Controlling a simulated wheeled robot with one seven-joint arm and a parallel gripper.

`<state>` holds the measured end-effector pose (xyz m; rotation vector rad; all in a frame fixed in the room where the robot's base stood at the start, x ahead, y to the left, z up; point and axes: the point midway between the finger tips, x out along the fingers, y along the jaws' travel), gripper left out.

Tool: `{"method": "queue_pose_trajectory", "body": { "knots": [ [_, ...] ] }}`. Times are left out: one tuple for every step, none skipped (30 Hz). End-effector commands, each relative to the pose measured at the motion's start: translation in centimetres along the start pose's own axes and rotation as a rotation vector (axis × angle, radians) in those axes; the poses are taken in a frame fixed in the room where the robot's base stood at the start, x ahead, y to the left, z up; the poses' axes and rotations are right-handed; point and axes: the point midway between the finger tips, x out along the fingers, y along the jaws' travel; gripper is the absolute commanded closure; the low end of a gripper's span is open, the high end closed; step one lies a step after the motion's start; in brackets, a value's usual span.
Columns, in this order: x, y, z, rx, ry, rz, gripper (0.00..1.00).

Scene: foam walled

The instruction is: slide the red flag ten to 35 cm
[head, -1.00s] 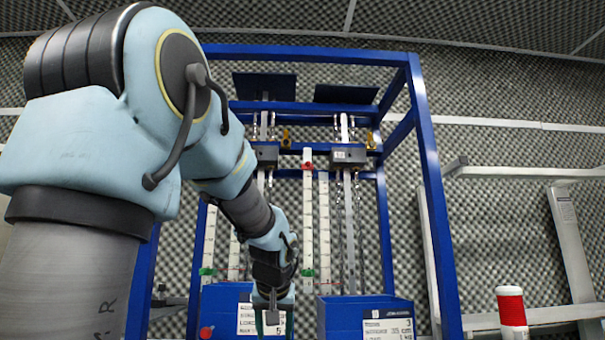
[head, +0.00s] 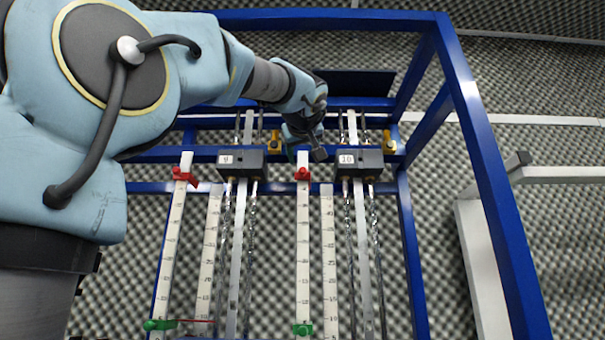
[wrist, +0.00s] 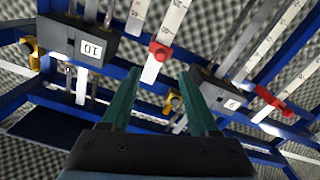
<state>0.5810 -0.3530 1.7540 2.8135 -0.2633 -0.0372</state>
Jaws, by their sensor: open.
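The red flag ten (head: 302,174) is a small red slider near the top of a white scale (head: 303,235), left of the dark block labelled 10 (head: 360,163). In the wrist view, the red flag ten (wrist: 160,56) lies beyond and between my fingertips in the picture. My gripper (wrist: 158,78) is open, with two teal fingers apart and nothing between them. In the head view, my gripper (head: 308,153) is just above the flag, its fingers mostly hidden. I cannot tell whether it touches the flag. A green slider (head: 303,329) sits low on the same scale.
A second red flag (head: 184,176) is on the scale left of the block labelled 9 (head: 240,163), with a green slider (head: 160,324) below. Yellow parts (head: 390,142) sit on the blue frame (head: 480,150). Chains hang beneath the blocks. A pale stand (head: 480,265) is at right.

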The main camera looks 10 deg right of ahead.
Motion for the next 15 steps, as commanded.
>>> {"method": "queue_pose_trajectory", "body": {
  "knots": [
    [0.8, 0.1, -0.2, 0.002, -0.003, -0.002, 0.39],
    [1.3, 0.1, -0.2, 0.002, -0.003, -0.002, 0.39],
    [2.1, 0.0, -0.2, 0.003, -0.005, -0.003, 0.39],
    [2.7, 0.1, -0.2, 0.004, -0.005, -0.003, 0.39],
    [3.3, 0.1, -0.3, 0.003, -0.005, -0.003, 0.39],
    [4.1, 0.0, -0.2, 0.003, -0.006, -0.004, 0.39],
    [4.7, 0.0, -0.2, 0.003, -0.006, -0.004, 0.39],
    [5.2, 0.0, -0.3, 0.004, -0.005, -0.004, 0.39],
    [6.0, 0.0, -0.3, 0.004, -0.005, -0.005, 0.39],
    [6.5, 0.0, -0.2, 0.004, -0.005, -0.004, 0.39],
    [7.0, 0.0, -0.2, 0.003, -0.005, -0.003, 0.39],
    [7.5, 0.0, -0.2, 0.003, -0.005, -0.003, 0.39],
    [8.0, 0.0, -0.2, 0.004, -0.005, -0.003, 0.39],
    [8.3, 0.0, -0.1, 0.004, -0.005, -0.002, 0.39],
    [8.8, 0.0, -0.1, 0.004, -0.004, -0.002, 0.39]
  ]
}}
